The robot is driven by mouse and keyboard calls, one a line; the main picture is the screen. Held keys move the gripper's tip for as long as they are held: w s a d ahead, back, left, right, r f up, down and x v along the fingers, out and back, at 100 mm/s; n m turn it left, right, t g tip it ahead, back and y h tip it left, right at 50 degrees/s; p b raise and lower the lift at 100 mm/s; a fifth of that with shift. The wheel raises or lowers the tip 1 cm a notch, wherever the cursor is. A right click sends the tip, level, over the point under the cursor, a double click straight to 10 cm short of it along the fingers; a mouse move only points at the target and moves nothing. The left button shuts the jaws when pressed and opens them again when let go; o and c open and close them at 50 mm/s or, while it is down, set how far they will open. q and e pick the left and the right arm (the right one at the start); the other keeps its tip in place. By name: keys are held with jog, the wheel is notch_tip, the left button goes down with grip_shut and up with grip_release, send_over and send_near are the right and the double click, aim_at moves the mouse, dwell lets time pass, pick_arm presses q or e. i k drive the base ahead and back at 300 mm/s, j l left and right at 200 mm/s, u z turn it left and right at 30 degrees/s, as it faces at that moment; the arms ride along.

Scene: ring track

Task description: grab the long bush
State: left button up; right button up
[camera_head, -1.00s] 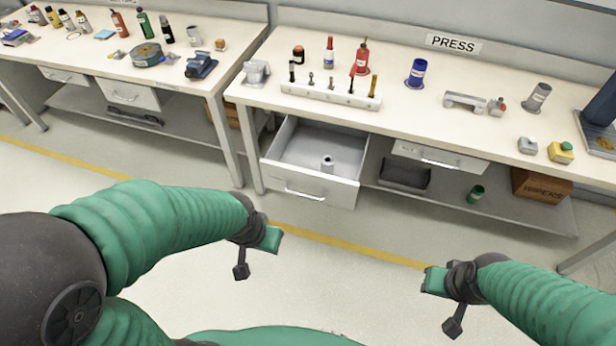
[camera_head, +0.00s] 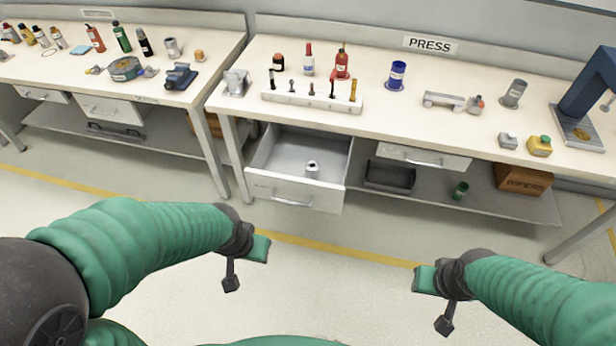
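A short grey metal bush with a hole in its top (camera_head: 312,169) stands inside the open drawer (camera_head: 294,193) under the press bench. I cannot tell its length class from here. My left gripper (camera_head: 246,264) is in front of and below the drawer, apart from it and seemingly empty. My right gripper (camera_head: 434,300) is farther right over the floor, also apart from everything and seemingly empty.
The press bench (camera_head: 430,118) carries a white holder with several pins (camera_head: 312,100), bottles, a blue spool (camera_head: 397,76), a grey cylinder (camera_head: 513,93) and a press (camera_head: 585,100). A dark bin (camera_head: 390,178) sits on the lower shelf. Floor before the benches is clear.

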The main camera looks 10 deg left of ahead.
aim_at(312, 173)
jog(key=i+j, duration=0.5)
jog(key=j, duration=0.2)
jog(key=i+j+z, duration=0.1)
jog(key=i+j, duration=0.35)
jog(key=j, duration=0.3)
jog(key=i+j, duration=0.25)
jog(key=i+j+z, duration=0.1)
jog(key=i+j, duration=0.15)
jog(key=j, duration=0.25)
jog(key=i+j, duration=0.2)
jog(key=j, duration=0.15)
